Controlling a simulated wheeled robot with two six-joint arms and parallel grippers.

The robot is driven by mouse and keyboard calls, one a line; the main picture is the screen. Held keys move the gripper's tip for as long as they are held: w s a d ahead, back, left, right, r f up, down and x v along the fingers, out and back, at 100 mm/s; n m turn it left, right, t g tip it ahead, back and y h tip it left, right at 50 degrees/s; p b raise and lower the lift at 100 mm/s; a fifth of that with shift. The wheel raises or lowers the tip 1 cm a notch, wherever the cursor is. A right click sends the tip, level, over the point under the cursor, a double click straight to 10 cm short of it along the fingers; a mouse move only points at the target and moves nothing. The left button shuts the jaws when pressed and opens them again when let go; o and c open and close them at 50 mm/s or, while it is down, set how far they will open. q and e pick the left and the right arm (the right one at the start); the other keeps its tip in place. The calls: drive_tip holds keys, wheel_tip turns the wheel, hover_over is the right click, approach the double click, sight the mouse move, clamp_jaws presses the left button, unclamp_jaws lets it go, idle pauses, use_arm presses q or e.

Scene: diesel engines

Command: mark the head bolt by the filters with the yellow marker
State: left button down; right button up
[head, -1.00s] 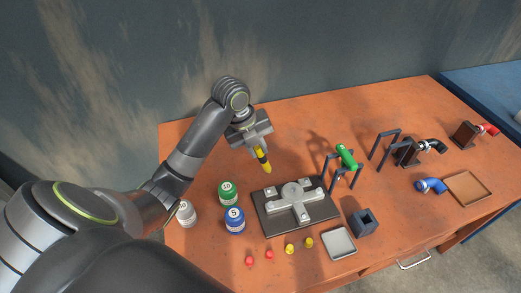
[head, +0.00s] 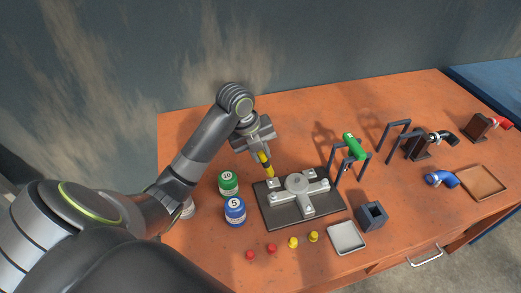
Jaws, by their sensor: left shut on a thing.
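My left gripper (head: 258,151) is shut on the yellow marker (head: 268,168), which points down, tilted, tip lowest. The tip is at the back left corner of the grey cross-shaped head (head: 297,184), close to the raised pad (head: 274,184) there. I cannot tell whether it touches. The head lies on a dark plate (head: 275,218) and has several raised pads at its arm ends; separate bolts are too small to make out. A green can marked 10 (head: 228,182) and a blue can marked 5 (head: 235,212), possibly the filters, stand left of the plate. My right gripper is not in view.
Red and yellow knobs (head: 293,243) lie in front of the plate. A grey tray (head: 347,252) and dark square holder (head: 372,214) stand to its right. A green cylinder (head: 354,147) rests on a dark stand behind them. A brown tray (head: 481,197) lies far right.

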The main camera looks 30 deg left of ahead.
use_arm(q)
drive_tip(key=shift+f, duration=0.5)
idle(0.4)
drive_tip(key=shift+f, duration=0.1)
idle(0.8)
idle(0.4)
drive_tip(key=shift+s+a+f+p, duration=0.1)
drive_tip(key=shift+s+a+p, duration=0.2)
drive_tip(key=shift+s, duration=0.1)
idle(0.8)
